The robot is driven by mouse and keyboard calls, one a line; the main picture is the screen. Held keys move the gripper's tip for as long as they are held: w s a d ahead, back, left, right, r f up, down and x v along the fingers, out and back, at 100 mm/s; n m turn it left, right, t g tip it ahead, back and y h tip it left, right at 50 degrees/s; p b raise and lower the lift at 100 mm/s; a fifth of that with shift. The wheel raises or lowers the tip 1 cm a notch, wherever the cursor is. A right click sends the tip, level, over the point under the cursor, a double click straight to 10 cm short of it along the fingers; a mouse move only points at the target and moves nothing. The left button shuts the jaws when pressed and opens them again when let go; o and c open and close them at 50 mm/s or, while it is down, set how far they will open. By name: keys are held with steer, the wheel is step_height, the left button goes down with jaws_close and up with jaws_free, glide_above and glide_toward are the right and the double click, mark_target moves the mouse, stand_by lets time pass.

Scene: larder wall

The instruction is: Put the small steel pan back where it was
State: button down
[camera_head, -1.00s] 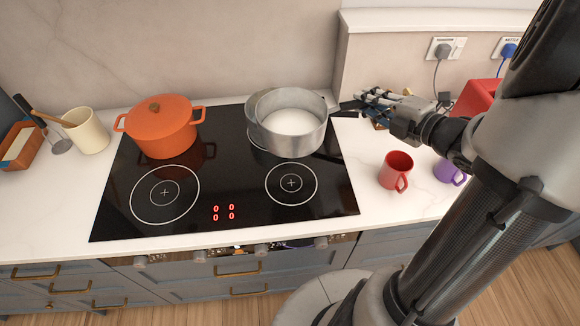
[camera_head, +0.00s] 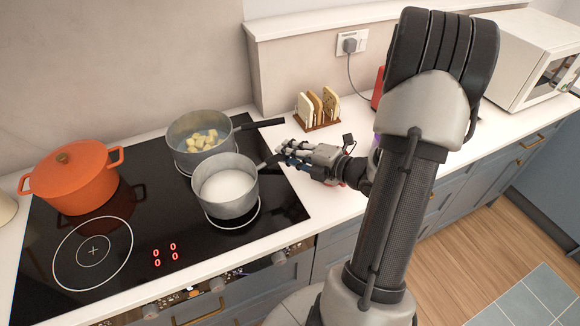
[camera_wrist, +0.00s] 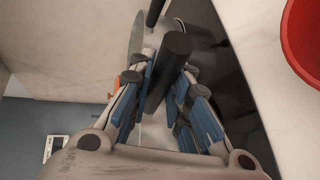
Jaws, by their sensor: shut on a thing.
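A small steel pan (camera_head: 228,200) with white contents is at the front right cooking ring, upright. Part of the ring shows around its lower edge; I cannot tell whether it touches the glass. Its dark handle points right to my gripper (camera_head: 281,157). In the wrist view the blue-padded fingers of my gripper (camera_wrist: 164,95) are closed around the dark handle (camera_wrist: 170,68). A second steel pan (camera_head: 179,157) with yellow chunks stands right behind it at the back right, its black handle pointing right. The front pan hides part of it.
An orange lidded pot (camera_head: 72,183) stands on the back left of the black hob (camera_head: 135,285). The front left ring is clear. A toast rack (camera_head: 318,124) with slices stands on the counter behind my gripper. A red mug (camera_wrist: 304,45) shows in the wrist view.

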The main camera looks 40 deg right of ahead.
steer(key=shift+f+b, duration=0.65)
steer(key=shift+f, duration=1.4)
steer(key=shift+f, duration=0.15)
steer(key=c, duration=1.5)
jaws_free()
steer(key=p+v, duration=0.2)
steer(key=v, duration=1)
